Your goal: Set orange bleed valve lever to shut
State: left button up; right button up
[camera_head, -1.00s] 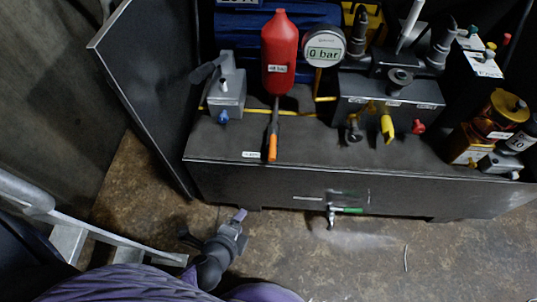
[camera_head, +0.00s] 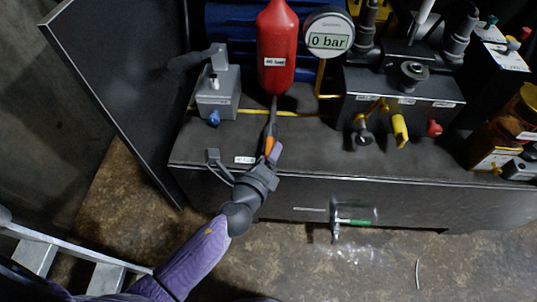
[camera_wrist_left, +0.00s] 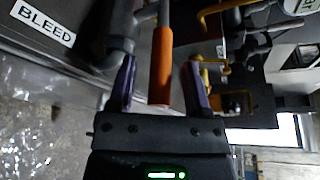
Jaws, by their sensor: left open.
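The orange bleed valve lever (camera_head: 269,139) hangs below the red cylinder (camera_head: 277,50), and its tip sits near the front edge of the cabinet top. My left gripper (camera_head: 245,160) is at the lever's lower end. In the left wrist view, the orange handle (camera_wrist_left: 161,65) lies between the two purple-tipped fingers of my left gripper (camera_wrist_left: 162,85), with gaps on both sides. The gripper is open. A white BLEED label (camera_wrist_left: 43,22) shows at the upper left there, and the label also shows on the cabinet top (camera_head: 245,160). My right gripper is not seen.
A gauge (camera_head: 329,40) reading 0 bar stands right of the cylinder. A grey valve box (camera_head: 218,92) is to the left, and a block with yellow (camera_head: 399,130) and red knobs to the right. An open dark panel (camera_head: 115,90) stands at left.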

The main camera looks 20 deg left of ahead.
pick_arm(q)
grip_shut()
dwell(1.4)
